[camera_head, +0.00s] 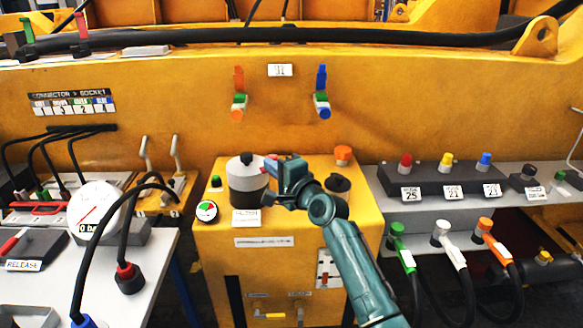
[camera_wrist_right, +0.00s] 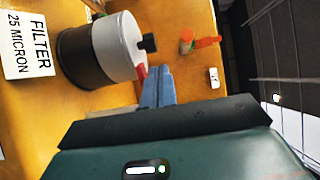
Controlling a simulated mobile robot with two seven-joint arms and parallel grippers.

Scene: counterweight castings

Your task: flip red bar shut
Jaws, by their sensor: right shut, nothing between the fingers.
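The filter canister (camera_head: 248,180), white with a dark band and a black knob on top, stands on the yellow cabinet. A short red bar (camera_wrist_right: 141,72) sticks out at the canister's rim in the right wrist view. My right gripper (camera_head: 270,163) is shut and empty at the canister's right side. Its blue fingertips (camera_wrist_right: 162,77) are close beside the red bar in the wrist view; I cannot tell whether they touch it. The gripper partly hides the canister's right side in the head view. My left gripper is not in view.
A pressure gauge (camera_head: 96,209) and hoses stand at the left. An orange-handled valve (camera_head: 239,98) and a blue-handled valve (camera_head: 322,98) hang on the yellow wall behind. An orange knob (camera_head: 343,153) is on the cabinet's right. Plugs with hoses hang farther right.

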